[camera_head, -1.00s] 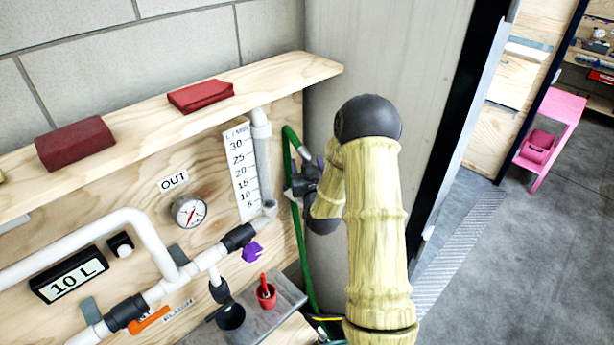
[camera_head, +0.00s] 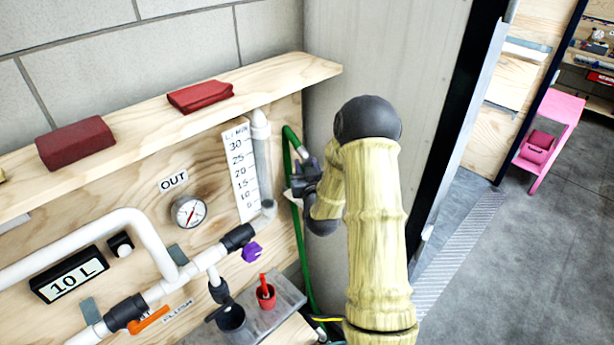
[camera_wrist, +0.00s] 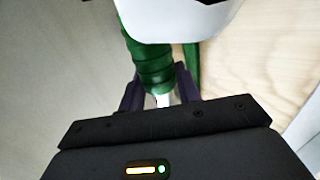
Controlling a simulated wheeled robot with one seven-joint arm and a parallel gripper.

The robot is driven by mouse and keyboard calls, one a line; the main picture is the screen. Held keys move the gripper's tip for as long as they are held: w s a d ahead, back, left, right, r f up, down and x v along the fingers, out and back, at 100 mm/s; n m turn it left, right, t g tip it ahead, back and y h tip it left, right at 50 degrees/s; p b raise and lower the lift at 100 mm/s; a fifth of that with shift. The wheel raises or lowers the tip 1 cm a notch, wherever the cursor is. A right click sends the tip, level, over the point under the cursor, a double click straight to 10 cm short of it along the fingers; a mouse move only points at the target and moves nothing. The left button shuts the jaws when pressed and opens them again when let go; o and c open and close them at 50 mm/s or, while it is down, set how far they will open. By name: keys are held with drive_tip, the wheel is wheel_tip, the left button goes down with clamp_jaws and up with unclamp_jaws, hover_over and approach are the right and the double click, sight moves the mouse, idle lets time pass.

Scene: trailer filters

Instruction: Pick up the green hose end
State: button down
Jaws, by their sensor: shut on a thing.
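The green hose (camera_head: 298,235) hangs along the right edge of the wooden panel and bends over at its top. In the wrist view its green ribbed end (camera_wrist: 152,62) lies between the two dark fingers of my gripper (camera_wrist: 160,98). A small pale piece shows just below the green part, between the fingers. My gripper (camera_head: 300,178) is shut on the hose end beside the panel's right edge. In the head view the fingers are small and partly hidden by my wrist.
A wooden shelf (camera_head: 130,125) with two red blocks runs above the panel. White pipes (camera_head: 150,235), a gauge (camera_head: 189,212) and a flow scale (camera_head: 241,170) stand left of my gripper. A grey wall (camera_head: 385,60) is close behind my arm.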

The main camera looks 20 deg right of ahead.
wheel_tip(320, 180, up, 10)
drive_tip(key=b, duration=0.3)
idle(0.4)
idle(0.5)
